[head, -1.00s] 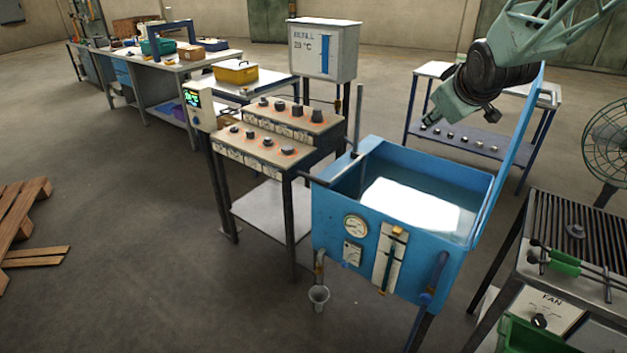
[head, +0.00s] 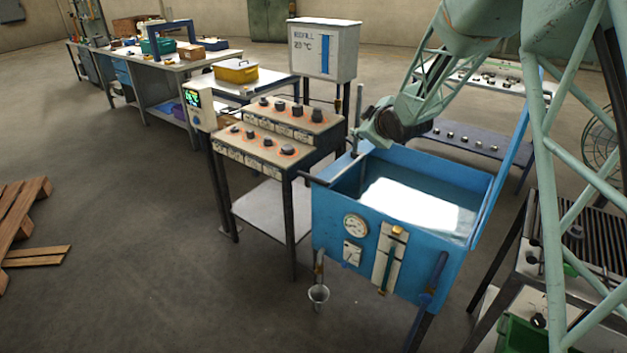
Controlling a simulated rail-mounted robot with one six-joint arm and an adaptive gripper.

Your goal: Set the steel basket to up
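The blue quench tank (head: 335,222) stands in the middle right, filled with water that shows a bright white glare. I cannot make out a steel basket in the tank. A thin grey upright post (head: 358,122) stands at the tank's back left corner, and a dark bar (head: 318,181) sticks out to the left from the tank's left side. My gripper (head: 366,136) is at the tank's back left edge, close to the post. Its fingers are too small and dark to tell whether they are open or touch anything.
A control stand with several dark knobs (head: 288,150) is left of the tank. A grey refill box (head: 308,50) stands behind it. A low bench (head: 470,140) is behind the tank. The grill table with green-handled tools is at the right, partly behind my arm.

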